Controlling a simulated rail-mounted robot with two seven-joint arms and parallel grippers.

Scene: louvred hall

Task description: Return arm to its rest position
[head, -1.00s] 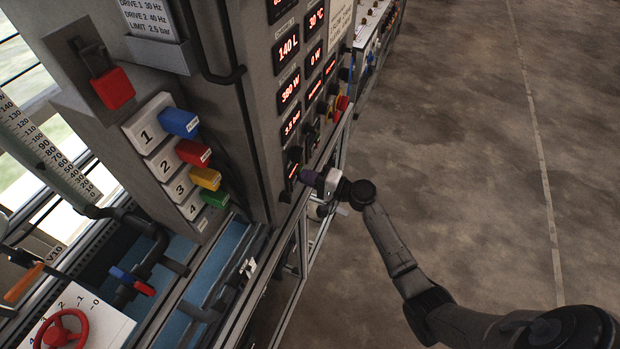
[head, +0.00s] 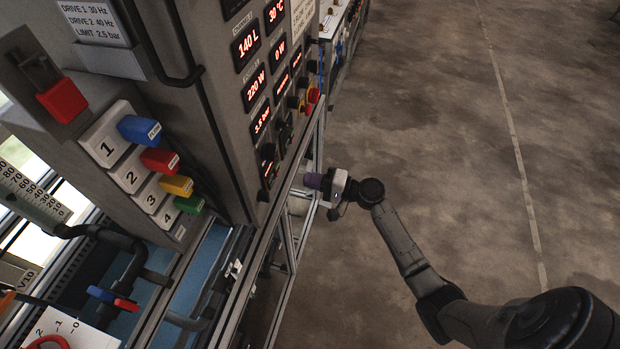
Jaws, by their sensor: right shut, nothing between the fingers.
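My right arm (head: 405,245) comes in from the lower right over the floor. Its gripper (head: 312,181) points left at the lower front of the control cabinet (head: 195,125). The gripper is shut and holds nothing. My left gripper is not in the head view.
The cabinet carries red-lit displays (head: 246,43), a red emergency button (head: 313,95) and numbered coloured switches (head: 140,130). A metal frame (head: 282,262) stands below. A red lever (head: 62,100) is at upper left. The concrete floor (head: 450,120) on the right is clear.

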